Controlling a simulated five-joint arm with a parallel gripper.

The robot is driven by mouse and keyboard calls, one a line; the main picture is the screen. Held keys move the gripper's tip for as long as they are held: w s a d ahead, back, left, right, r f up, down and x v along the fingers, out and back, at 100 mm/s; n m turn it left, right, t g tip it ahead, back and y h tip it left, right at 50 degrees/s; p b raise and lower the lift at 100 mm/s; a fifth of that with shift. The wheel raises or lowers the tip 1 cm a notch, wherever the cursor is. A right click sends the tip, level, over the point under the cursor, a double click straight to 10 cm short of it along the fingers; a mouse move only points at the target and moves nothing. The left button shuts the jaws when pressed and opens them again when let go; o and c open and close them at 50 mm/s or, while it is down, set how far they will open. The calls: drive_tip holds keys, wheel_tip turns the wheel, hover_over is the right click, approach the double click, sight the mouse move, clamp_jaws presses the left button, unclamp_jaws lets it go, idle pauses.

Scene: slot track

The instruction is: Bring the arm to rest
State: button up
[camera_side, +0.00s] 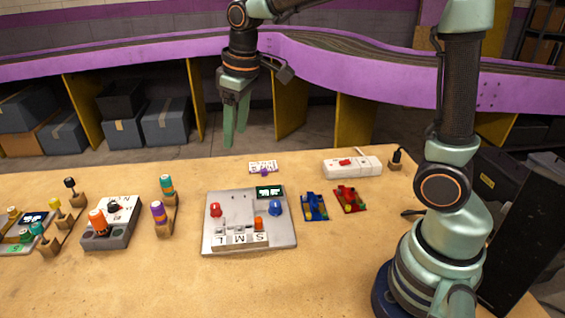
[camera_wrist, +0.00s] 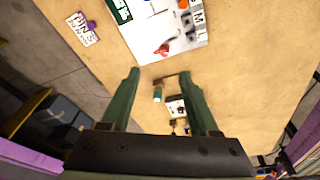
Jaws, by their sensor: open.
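My gripper (camera_side: 236,118) hangs with its fingers pointing down, above and beyond the far edge of the wooden table (camera_side: 330,270) in the side view. In the wrist view my gripper (camera_wrist: 168,82) shows two green fingers spread apart with nothing held between them. The grey slot track board (camera_side: 220,240) lies on the table nearer the side camera, apart from the fingers. It carries a red knob (camera_side: 215,210), a blue knob (camera_side: 275,208), a small dark display (camera_side: 270,192) and slots marked L, M and S. An orange piece (camera_side: 258,223) stands at the S slot.
A small printed card (camera_side: 263,167) lies near the far edge. Blue (camera_side: 313,206) and red (camera_side: 349,198) boards and a white box (camera_side: 352,167) sit right of the track. A grey box with an orange knob (camera_side: 97,222) and several pegs stand left. The near table middle is clear.

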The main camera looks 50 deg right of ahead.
drive_tip(key=s+d+r+m+t, duration=0.1)
drive_tip(key=s+d+m+t, duration=0.2)
drive_tip(key=s, duration=1)
drive_tip(key=shift+m, duration=0.4)
